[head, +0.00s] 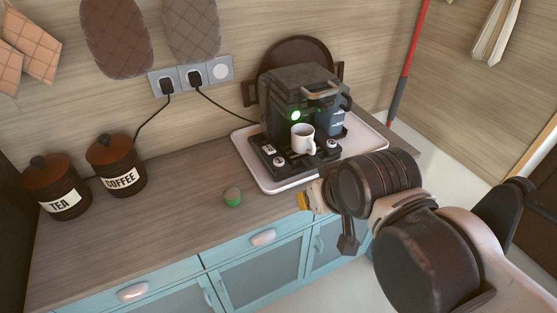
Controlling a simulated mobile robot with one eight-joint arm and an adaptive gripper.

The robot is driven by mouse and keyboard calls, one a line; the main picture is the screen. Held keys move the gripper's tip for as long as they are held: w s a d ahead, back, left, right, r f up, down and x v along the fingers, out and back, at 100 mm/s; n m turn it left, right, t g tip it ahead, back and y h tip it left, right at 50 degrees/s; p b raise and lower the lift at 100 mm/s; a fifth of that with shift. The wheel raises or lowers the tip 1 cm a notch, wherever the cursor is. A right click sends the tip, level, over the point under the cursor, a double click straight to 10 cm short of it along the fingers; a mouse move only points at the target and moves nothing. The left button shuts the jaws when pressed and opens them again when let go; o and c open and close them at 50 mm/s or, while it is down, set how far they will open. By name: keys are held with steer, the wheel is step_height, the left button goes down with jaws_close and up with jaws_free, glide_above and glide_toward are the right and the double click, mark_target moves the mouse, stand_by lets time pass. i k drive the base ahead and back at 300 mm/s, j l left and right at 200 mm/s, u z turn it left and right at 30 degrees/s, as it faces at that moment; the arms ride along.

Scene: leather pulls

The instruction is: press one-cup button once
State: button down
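A dark coffee machine (285,92) stands on a white tray on the counter. A white mug (302,139) sits at its front under a lit green spot (296,115). Small pale buttons or knobs show on the machine's low front base: a left pair (269,151) and one on the right (332,143). Their labels are too small to read, so I cannot tell which is the one-cup button. My gripper (322,205) is in front of the tray's near right side, apart from the machine. Its fingers are partly hidden by my wrist, and their opening is unclear.
Tea (58,190) and coffee (117,167) canisters stand far left. A blue container (330,122) is at the machine's right. The white tray's rim (262,183) surrounds the machine.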

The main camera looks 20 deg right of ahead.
mark_target(277, 161)
steer(key=l+z, duration=0.6)
steer(key=z, duration=0.15)
steer(key=k+l, duration=0.05)
